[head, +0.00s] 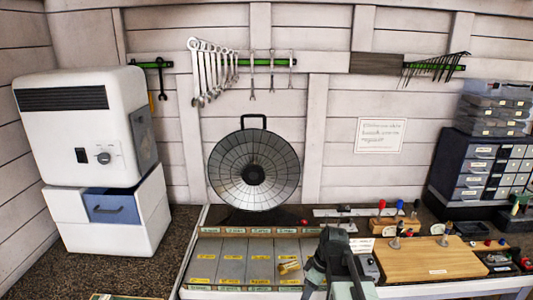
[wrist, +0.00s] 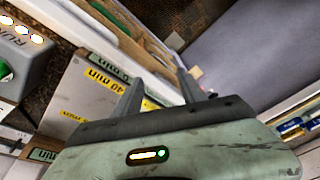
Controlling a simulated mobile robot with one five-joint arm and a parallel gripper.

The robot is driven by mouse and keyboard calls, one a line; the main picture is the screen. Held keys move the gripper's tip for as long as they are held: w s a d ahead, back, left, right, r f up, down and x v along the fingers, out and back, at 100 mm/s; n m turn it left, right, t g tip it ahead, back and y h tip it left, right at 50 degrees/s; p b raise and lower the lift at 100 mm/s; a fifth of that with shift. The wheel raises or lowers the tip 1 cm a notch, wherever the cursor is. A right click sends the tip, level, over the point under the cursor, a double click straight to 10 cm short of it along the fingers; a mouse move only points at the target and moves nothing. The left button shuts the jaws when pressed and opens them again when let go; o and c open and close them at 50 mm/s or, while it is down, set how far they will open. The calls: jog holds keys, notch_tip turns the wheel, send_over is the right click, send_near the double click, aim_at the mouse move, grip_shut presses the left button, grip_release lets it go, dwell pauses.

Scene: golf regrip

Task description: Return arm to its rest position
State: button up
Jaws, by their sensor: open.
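My gripper (wrist: 158,78) shows in the wrist view with its two grey fingers spread apart and nothing between them. Its pale green body with a lit indicator fills the lower part of that view. In the head view my arm (head: 338,262) stands at the bottom, right of centre, in front of the labelled grey tray (head: 230,262). The tray has several lanes with yellow labels. A small tan piece (head: 289,266) lies on it just left of my arm. My fingertips are hard to make out in the head view.
A wooden board (head: 435,260) lies on the bench right of my arm, with small clamps and knobs behind it. A round dark dish (head: 254,170) stands behind the tray. A white machine (head: 85,125) is at left, drawer units (head: 485,165) at right. The dark benchtop (head: 125,262) at left is mostly clear.

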jog(key=s+d+f+m+h, duration=0.1)
jog(key=s+d+m+h, duration=0.1)
jog(key=s+m, duration=0.4)
jog(key=shift+d+f+m+g+b, duration=0.3)
jog(key=shift+d+m, duration=0.1)
jog(key=shift+m, duration=2.3)
